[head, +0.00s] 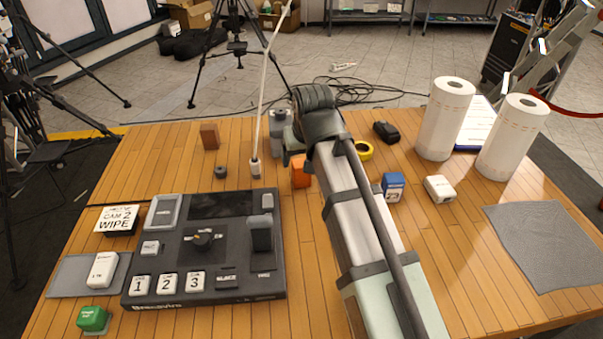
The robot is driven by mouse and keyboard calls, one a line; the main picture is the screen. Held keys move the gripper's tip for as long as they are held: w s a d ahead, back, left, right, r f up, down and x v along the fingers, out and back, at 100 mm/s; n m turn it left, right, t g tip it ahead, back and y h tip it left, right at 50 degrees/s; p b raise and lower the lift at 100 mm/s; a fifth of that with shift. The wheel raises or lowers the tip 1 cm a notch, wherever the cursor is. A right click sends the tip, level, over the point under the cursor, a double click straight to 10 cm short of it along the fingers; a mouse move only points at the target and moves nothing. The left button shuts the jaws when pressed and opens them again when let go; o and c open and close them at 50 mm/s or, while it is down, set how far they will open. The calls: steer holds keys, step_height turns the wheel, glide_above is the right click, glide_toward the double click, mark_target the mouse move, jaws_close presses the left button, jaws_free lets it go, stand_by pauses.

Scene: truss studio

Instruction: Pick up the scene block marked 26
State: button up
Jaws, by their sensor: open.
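A blue block (392,187) with a white number label stands on the wooden table, just right of my arm. Its digits are too small to read surely, and no other block shows a clear 26. An orange block (300,171) stands left of my arm, partly hidden by it. My gripper (281,147) is beyond the orange block, mostly hidden behind my forearm and wrist. It is open, holds nothing that I can see, and is up and left of the blue block.
A black switcher panel (205,246) fills the left front, with a thin pale rod (262,90) rising behind it. A white box (439,188) is right of the blue block. Two paper rolls (445,118) stand farther right. A yellow tape roll (363,151) lies behind.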

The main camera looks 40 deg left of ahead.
mark_target(302, 163)
steer(key=shift+x, duration=3.45)
steer(key=shift+c, duration=0.5)
steer(key=shift+r, duration=0.1)
steer(key=c, duration=1.1)
steer(key=shift+r, duration=0.1)
